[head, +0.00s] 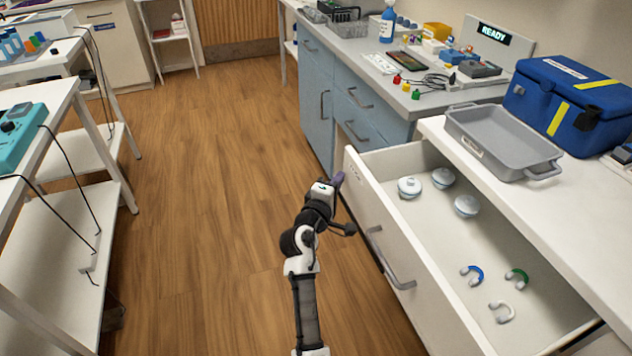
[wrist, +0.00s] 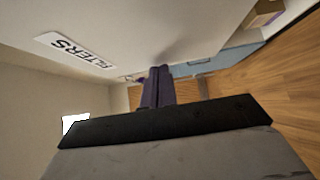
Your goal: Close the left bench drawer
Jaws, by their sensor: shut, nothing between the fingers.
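The white bench drawer (head: 405,275) stands pulled well out from the bench on the right of the head view. Its front has a grey bar handle (head: 389,262). Inside lie several white round filters (head: 410,187) and several small horseshoe-shaped pieces (head: 502,311), some with blue or green parts. My gripper (head: 338,180) is shut and empty at the far end of the drawer front, close to its outer face. In the wrist view its purple fingers (wrist: 158,85) are together, near a pale surface with a "FILTERS" label (wrist: 72,50). I cannot tell whether they touch it.
A grey tray (head: 500,150) and a blue case (head: 570,105) stand on the bench above the drawer. Blue cabinets (head: 315,105) stand beyond it. White shelved tables (head: 50,220) line the left side. The wooden floor (head: 195,200) between is clear.

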